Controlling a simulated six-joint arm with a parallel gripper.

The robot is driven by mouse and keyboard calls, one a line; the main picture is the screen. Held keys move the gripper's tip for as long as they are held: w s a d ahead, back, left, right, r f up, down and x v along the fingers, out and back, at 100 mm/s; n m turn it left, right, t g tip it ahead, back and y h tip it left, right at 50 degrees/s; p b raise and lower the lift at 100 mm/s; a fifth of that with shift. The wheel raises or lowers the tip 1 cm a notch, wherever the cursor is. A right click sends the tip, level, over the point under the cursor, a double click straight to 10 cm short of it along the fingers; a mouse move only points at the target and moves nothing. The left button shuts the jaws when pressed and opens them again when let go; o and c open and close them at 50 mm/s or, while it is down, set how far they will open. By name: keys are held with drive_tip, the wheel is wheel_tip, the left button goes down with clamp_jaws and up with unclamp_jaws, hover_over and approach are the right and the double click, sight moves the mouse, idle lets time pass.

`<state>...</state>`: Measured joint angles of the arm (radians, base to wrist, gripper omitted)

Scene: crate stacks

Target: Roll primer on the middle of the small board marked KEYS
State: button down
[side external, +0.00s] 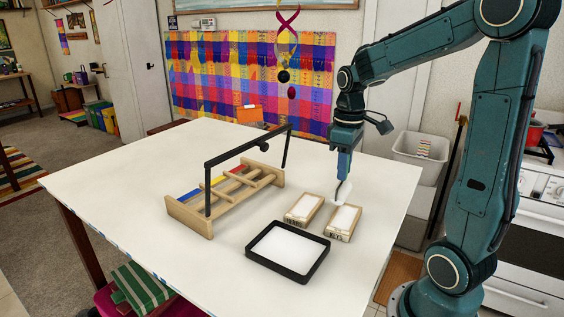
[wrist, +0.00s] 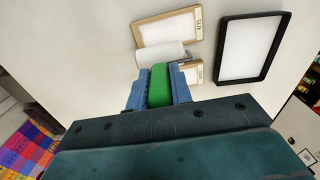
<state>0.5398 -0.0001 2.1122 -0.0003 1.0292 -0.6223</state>
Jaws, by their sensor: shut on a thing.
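My gripper (wrist: 159,88) is shut on the green handle (wrist: 160,86) of a paint roller. The roller's white sleeve (wrist: 162,53) overlaps the lower edge of one small board in the wrist view. In the side view the sleeve (side external: 343,192) is at the far end of the right board; I cannot tell whether it touches.
A black-rimmed tray (side external: 288,276) with a white inside lies in front of the boards. A wooden rack (side external: 188,216) with a black overhead bar and coloured pieces stands left. The white table (side external: 105,190) is clear elsewhere. A grey bin (side external: 418,150) stands beyond its right edge.

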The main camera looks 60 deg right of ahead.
drive_tip(key=shift+r, duration=2.15)
